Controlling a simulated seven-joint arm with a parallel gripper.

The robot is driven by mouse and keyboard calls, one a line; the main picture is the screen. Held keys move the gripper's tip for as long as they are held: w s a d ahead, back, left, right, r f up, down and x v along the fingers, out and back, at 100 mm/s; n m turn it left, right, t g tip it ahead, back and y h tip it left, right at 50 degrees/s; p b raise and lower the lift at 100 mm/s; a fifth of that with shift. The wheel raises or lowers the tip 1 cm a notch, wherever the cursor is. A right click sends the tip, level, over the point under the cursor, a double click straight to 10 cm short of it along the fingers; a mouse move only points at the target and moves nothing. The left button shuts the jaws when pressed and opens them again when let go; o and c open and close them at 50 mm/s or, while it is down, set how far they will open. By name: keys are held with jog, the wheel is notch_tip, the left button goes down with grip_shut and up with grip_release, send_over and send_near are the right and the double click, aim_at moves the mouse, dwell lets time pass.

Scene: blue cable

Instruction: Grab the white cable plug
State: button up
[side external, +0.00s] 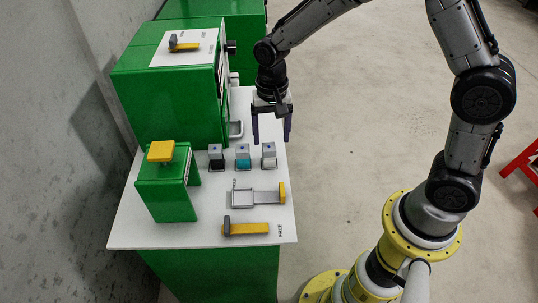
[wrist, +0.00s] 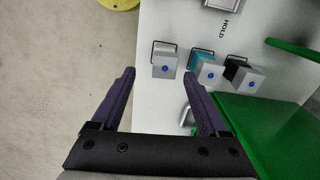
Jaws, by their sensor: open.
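The white cable plug (side external: 269,159) is the rightmost of three small grey-topped plugs standing in a row on the white table (side external: 265,216). My gripper (side external: 271,140) is open and empty, pointing down above and a little behind the white plug. In the wrist view (wrist: 159,73), the white plug appears just beyond and between the fingertips.
A large green machine (side external: 168,105) stands at the back left, and a green stand with a yellow top (side external: 165,190) is at the front left.

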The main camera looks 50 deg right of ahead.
aim_at(269, 150)
jog(key=shift+a+f, duration=0.2)
jog(key=shift+f, duration=1.35)
jog(key=shift+a+f, duration=0.15)
jog(key=shift+f, duration=1.4)
grip_shut()
